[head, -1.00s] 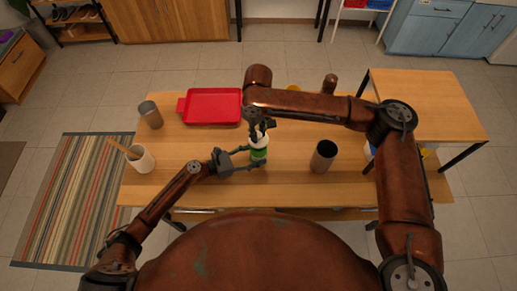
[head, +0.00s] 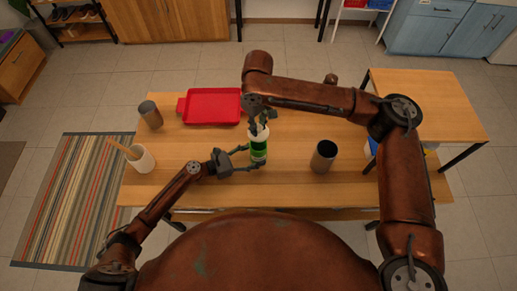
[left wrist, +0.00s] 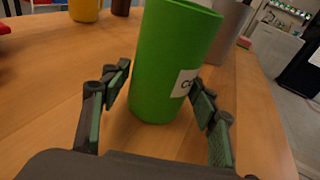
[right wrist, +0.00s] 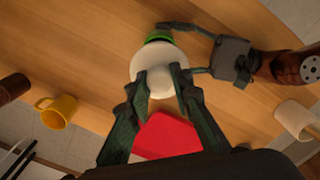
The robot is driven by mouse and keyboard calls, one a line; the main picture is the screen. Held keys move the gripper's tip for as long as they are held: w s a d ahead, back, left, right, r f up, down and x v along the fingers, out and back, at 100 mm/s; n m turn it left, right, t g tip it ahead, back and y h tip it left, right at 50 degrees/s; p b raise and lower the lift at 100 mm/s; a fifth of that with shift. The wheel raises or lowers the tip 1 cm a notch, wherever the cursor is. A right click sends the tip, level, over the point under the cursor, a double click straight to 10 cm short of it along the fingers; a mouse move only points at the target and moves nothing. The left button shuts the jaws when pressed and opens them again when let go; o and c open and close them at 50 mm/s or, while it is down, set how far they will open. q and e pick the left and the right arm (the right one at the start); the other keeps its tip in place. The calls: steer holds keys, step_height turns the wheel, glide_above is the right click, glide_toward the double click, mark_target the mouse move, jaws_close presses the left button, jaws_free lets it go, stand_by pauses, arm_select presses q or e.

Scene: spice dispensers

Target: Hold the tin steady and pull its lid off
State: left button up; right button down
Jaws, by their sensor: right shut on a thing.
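The green tin (head: 259,157) stands near the middle of the table, with a white lid (head: 259,133) at its top. The left wrist view shows the tin's green side (left wrist: 165,60) and part of a white label; the lid is out of that view. My left gripper (head: 250,158) has its fingers on either side of the tin, apart, with no clear grip. My right gripper (right wrist: 162,76) is above, shut on the knob of the white lid (right wrist: 160,60). A little green shows past the lid's edge; whether lid and tin still touch is unclear.
A dark cylinder (head: 324,157) stands right of the tin. A red tray (head: 213,105) lies behind it to the left. A grey canister (head: 150,115) and a white cup (head: 141,160) stand at the left. A yellow mug (right wrist: 59,112) shows in the right wrist view.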

arm_select(q)
steer(key=o, duration=0.3)
steer(key=shift+d+r, duration=0.1)
steer(key=shift+r, duration=0.05)
steer(key=shift+o, duration=0.2)
steer(key=v, duration=1.2)
